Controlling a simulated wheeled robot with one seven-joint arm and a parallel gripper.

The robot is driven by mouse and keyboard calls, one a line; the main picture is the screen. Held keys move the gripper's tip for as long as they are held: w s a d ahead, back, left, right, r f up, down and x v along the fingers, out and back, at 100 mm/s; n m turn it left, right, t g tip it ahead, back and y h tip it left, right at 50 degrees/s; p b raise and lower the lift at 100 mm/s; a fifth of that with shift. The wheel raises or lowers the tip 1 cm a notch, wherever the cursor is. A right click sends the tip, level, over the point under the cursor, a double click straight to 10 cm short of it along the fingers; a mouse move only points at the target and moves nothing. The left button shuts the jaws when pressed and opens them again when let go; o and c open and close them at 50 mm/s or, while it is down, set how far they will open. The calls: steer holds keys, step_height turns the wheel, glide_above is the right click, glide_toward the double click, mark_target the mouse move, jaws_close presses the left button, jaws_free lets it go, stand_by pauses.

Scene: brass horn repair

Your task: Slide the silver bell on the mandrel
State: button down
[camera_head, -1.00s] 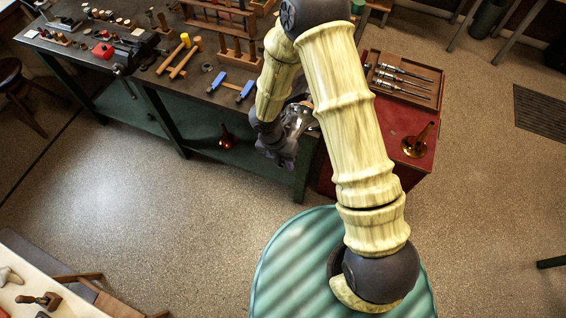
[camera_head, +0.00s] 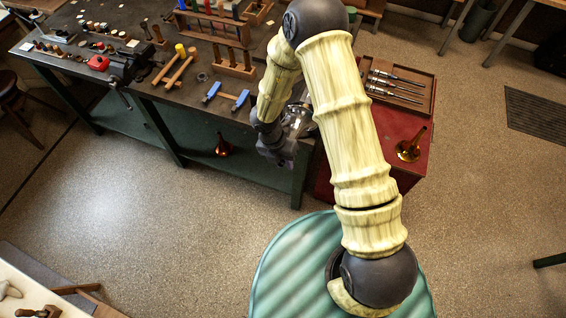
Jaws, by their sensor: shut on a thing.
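My gripper (camera_head: 280,150) is at the front edge of the workbench, pointing down and partly hidden behind my own arm. It is shut on a shiny silver thing, which looks like the silver bell (camera_head: 299,118). Only part of the bell shows, between the gripper and my upper arm link, so its tilt is hard to tell. I cannot make out a mandrel for certain. A dark vise (camera_head: 127,62) is on the bench's front edge to the left.
The dark workbench (camera_head: 215,113) carries two blue-topped clamps (camera_head: 226,95), a wooden rack (camera_head: 232,62) and mallets (camera_head: 178,66). On the right, a red cabinet (camera_head: 398,178) holds a tool tray (camera_head: 431,92) and another brass bell (camera_head: 410,148).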

steer(key=shift+w+d+p, duration=0.25)
steer(key=shift+w+p, duration=0.05)
steer(key=shift+w, duration=0.35)
steer(key=c, duration=1.1)
jaws_free()
steer(key=shift+w, duration=0.1)
steer(key=shift+c, duration=0.2)
steer(key=shift+r, duration=0.1)
steer(key=b+v, duration=0.4)
steer(key=v, duration=1.3)
steer(key=shift+b, duration=0.3)
steer(key=shift+a, duration=0.1)
